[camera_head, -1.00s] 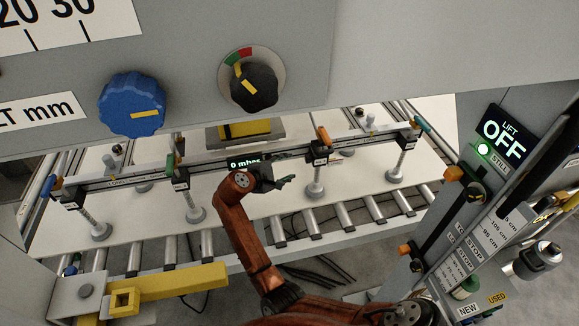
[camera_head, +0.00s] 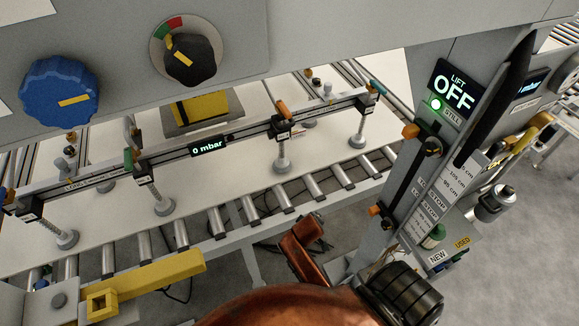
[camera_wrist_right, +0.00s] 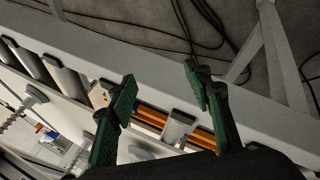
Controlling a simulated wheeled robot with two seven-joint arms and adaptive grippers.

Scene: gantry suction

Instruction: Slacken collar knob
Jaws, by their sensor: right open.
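Two orange-handled knobs sit on a dark vertical rail of the grey lift column, in the head view: an upper one (camera_head: 411,131) and a lower one (camera_head: 376,210). I cannot tell for sure which is the collar knob. My right gripper (camera_wrist_right: 160,75) is open and empty in the right wrist view, its two green-padded fingers apart, over the edge of the roller conveyor. In the head view my red arm is at the bottom, below and left of the column, its gripper not clearly visible. My left gripper is not in view.
The lift display (camera_head: 455,92) reads OFF. A suction beam (camera_head: 100,176) with several cups crosses a pale sheet (camera_head: 240,170); its display (camera_head: 210,146) reads 0 mbar. A blue knob (camera_head: 60,92) and black dial (camera_head: 190,58) sit on the upper panel. A yellow bracket (camera_head: 150,278) sticks out lower left.

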